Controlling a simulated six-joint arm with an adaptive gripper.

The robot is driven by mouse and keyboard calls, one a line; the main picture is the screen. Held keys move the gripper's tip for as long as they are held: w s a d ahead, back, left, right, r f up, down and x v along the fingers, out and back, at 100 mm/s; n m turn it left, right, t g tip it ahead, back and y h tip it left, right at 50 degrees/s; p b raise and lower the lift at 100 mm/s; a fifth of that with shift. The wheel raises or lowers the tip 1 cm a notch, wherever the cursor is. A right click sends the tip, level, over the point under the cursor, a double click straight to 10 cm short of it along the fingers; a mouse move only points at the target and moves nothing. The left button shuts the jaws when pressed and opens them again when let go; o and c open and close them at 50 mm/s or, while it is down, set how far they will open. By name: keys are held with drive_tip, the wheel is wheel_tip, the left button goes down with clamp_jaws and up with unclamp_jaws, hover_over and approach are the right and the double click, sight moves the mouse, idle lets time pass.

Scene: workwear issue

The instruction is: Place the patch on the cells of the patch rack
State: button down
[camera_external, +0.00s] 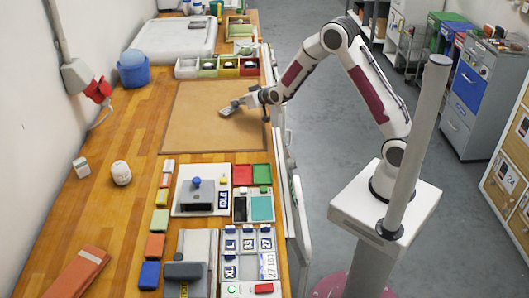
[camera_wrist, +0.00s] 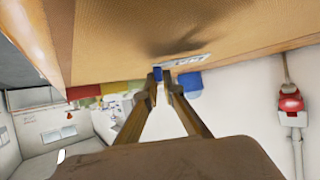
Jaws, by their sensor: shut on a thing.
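My gripper (camera_external: 244,101) is low over the brown mat, near its right side. It is shut on a small pale grey patch (camera_external: 228,110), which is tilted. In the wrist view the two fingers (camera_wrist: 163,72) close together at their tips, and the patch (camera_wrist: 188,62) shows as a thin pale strip with dark marks beyond them. Its face is too foreshortened to read. The patch rack (camera_external: 249,257) appears to be the grey framed tray at the front right of the bench. Several of its cells hold labelled patches, one reading XL. The lower middle cell looks bare.
The brown mat (camera_external: 190,120) is otherwise clear. A row of coloured bins (camera_external: 220,66) and a blue tub (camera_external: 132,68) stand behind it. In front are a grey press-like device (camera_external: 196,195), red and green trays (camera_external: 252,174) and a column of coloured blocks (camera_external: 155,246).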

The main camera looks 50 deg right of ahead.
drive_tip(key=shift+r, duration=4.15)
drive_tip(key=s+d, duration=0.3)
drive_tip(key=s, duration=0.7)
drive_tip(key=shift+s+d, duration=0.4)
